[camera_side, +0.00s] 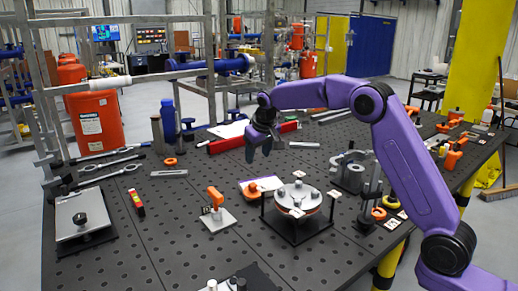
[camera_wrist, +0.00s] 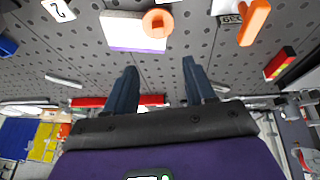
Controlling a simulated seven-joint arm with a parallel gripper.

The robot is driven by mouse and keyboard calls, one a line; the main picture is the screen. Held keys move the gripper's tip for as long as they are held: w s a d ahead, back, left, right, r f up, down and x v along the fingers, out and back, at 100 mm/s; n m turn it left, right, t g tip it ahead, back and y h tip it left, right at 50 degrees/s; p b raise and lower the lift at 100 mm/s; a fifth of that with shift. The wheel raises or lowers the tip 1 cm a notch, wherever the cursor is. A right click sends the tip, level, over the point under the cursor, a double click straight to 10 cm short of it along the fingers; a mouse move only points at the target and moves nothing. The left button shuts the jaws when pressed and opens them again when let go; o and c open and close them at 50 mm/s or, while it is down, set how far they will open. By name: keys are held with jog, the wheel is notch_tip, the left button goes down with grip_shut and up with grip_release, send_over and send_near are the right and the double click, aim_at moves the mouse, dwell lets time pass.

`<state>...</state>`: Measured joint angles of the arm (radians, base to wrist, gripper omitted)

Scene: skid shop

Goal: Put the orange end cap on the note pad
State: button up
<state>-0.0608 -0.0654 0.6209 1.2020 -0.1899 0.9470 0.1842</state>
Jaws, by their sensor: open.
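The note pad (camera_side: 268,182) lies flat near the middle of the table, white with a purple edge; it also shows in the wrist view (camera_wrist: 122,32). The round orange end cap (camera_side: 252,191) overlaps one side of the pad; in the wrist view the cap (camera_wrist: 158,23) covers part of the pad's right edge. I cannot tell how much of its underside rests on the pad. My gripper (camera_side: 258,153) is open and empty, above the table and behind the pad in the side view; its fingers show apart in the wrist view (camera_wrist: 159,75).
An orange-handled clamp on a plate (camera_side: 217,216) stands left of the pad. A round flanged fixture on a dark stand (camera_side: 298,198) is close on the right. A red bar (camera_side: 228,143) lies behind. Another orange ring (camera_side: 170,162) and a level (camera_side: 137,204) lie farther left.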

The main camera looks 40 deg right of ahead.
jog(key=s+a+r+n+y, duration=0.1)
jog(key=s+a+r+n, duration=0.15)
jog(key=s+a, duration=0.55)
jog(key=s+f+n+g, duration=0.1)
jog(key=s+n, duration=0.2)
jog(key=s, duration=1)
jog(key=s+f+n+g+y, duration=0.1)
jog(key=s+f+n+g, duration=0.1)
jog(key=s, duration=1.2)
jog(key=shift+s+f+n, duration=0.15)
jog(key=shift+f+n, duration=0.05)
jog(key=shift+n, duration=0.45)
jog(key=shift+o, duration=0.3)
jog(key=s+d+f+n, duration=0.1)
jog(key=s+d, duration=0.2)
jog(key=s, duration=0.4)
jog(key=s+d+f+n+g, duration=0.1)
jog(key=s+d+f+n, duration=0.1)
jog(key=s, duration=0.5)
jog(key=shift+d+f, duration=0.25)
jog(key=shift+d, duration=0.65)
jog(key=o, duration=0.8)
jog(key=shift+s+d+f+n, duration=0.2)
jog(key=shift+s+n, duration=0.1)
jog(key=shift+s, duration=0.1)
jog(key=shift+r, duration=0.1)
